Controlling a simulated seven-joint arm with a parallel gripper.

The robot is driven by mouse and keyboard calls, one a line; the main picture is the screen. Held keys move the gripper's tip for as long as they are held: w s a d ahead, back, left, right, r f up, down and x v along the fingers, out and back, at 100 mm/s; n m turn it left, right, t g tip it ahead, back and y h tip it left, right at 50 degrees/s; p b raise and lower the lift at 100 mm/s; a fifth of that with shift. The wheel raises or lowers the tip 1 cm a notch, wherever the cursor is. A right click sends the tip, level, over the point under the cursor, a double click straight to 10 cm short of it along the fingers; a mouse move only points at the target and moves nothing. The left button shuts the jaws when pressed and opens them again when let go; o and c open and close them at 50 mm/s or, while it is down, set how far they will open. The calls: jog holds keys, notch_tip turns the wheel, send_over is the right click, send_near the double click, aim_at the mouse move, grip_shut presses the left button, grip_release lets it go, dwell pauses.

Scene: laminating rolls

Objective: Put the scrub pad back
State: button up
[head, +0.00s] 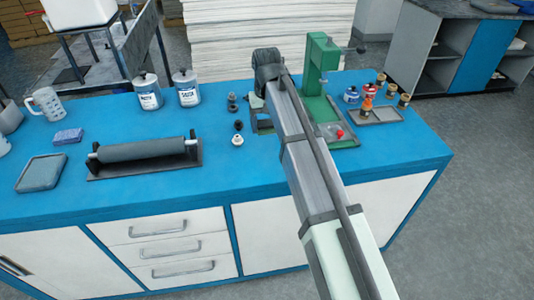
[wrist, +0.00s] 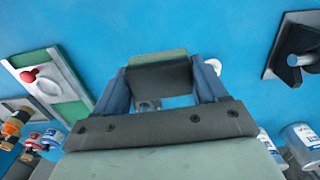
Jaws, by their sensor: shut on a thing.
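My gripper (wrist: 158,80) is shut on a block with a dark grey face and a pale green edge, which looks like the scrub pad (wrist: 160,77). The pad sits between the two blue-grey fingers, over the blue bench top. In the head view my gripper (head: 261,122) is near the middle of the bench, left of the green press, and my arm largely hides it. A shallow grey tray (head: 41,173) lies at the bench's left front. A small blue-purple block (head: 68,136) lies behind it.
A dark roller on a base (head: 144,155) lies between the tray and my gripper. Small knobs (head: 237,139) stand just left of my gripper. Two labelled cans (head: 187,92) and a mug (head: 46,103) stand farther back. The green press (head: 321,65) and a tray of small parts (head: 381,116) are right.

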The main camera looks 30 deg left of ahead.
aim_at(267, 154)
jog(key=shift+f, duration=5)
jog(key=shift+f, duration=0.15)
jog(key=o, duration=1)
notch_tip(267, 154, up, 12)
jog(key=shift+r, duration=0.15)
